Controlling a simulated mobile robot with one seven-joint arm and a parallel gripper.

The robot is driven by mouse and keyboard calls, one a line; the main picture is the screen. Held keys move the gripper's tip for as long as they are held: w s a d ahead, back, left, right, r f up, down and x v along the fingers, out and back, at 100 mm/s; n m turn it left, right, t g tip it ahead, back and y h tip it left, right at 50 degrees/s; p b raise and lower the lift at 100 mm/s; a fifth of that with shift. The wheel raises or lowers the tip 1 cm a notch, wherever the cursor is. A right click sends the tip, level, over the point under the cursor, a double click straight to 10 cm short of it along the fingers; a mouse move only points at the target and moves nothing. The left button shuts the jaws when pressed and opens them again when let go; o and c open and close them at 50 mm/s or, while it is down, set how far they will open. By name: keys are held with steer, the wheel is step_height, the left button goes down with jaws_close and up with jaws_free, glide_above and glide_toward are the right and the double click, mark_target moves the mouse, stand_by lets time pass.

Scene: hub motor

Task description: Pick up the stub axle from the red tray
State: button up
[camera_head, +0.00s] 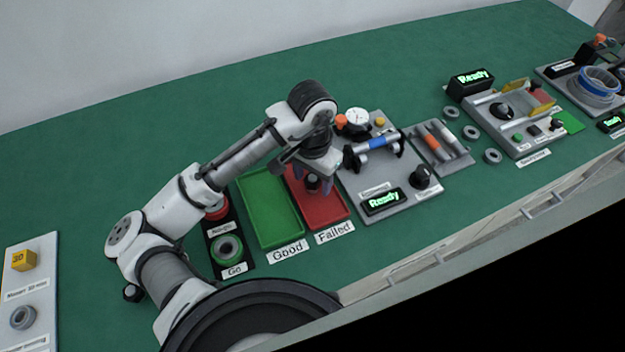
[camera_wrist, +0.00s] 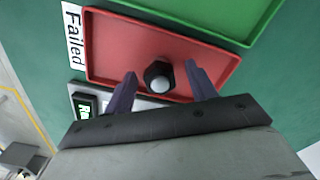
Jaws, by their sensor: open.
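The red tray (camera_head: 328,208), labelled "Failed", lies on the green bench, and it fills the middle of the wrist view (camera_wrist: 115,40). In the wrist view a dark round part with a pale rounded end (camera_wrist: 159,76) stands in the tray; I take it to be the stub axle. My gripper (camera_head: 313,186) is over the tray. In the wrist view its two fingers (camera_wrist: 160,83) are apart, one on each side of the axle, with gaps visible. I cannot tell how far the fingertips are above the tray floor.
A green tray (camera_head: 270,222) labelled "Good" is beside the red tray on the left. A go/no-go stand (camera_head: 243,258) is further left. A grey test station (camera_head: 352,187) with a gauge and "Ready" display stands close on the right. A rack (camera_head: 455,163) with cylindrical parts is beyond it.

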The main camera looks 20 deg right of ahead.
jaws_close()
stand_by(0.3)
steer(key=shift+r, duration=0.15)
